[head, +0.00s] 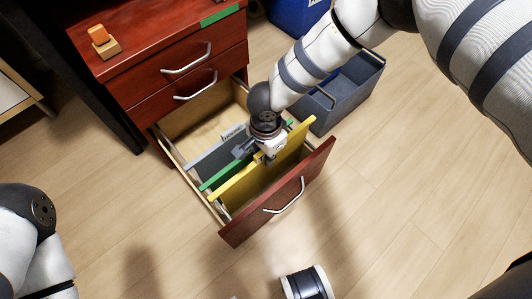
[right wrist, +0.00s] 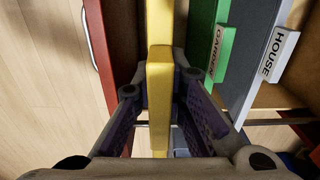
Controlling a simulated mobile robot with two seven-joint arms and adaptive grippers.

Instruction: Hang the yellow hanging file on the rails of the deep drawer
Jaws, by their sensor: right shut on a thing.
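The yellow hanging file (head: 240,182) is upright in the open deep drawer (head: 313,177), just behind its red front and roughly parallel to it. My right gripper (head: 266,156) is shut on the file's top bar near the middle. In the right wrist view the yellow bar (right wrist: 160,95) runs between the fingers. The file's left end lies at or just over the left rail (head: 183,172); I cannot tell whether it touches. Its right end sticks up near the drawer's right side, where the rail is mostly hidden. My left gripper is not in view.
A green file (head: 212,183) and a grey file (head: 207,161) hang behind the yellow one; their tabs read GARDEN (right wrist: 217,45) and HOUSE (right wrist: 277,54). A grey bin (head: 342,98) stands right of the drawer. An orange object (head: 98,35) sits on the cabinet (head: 150,40).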

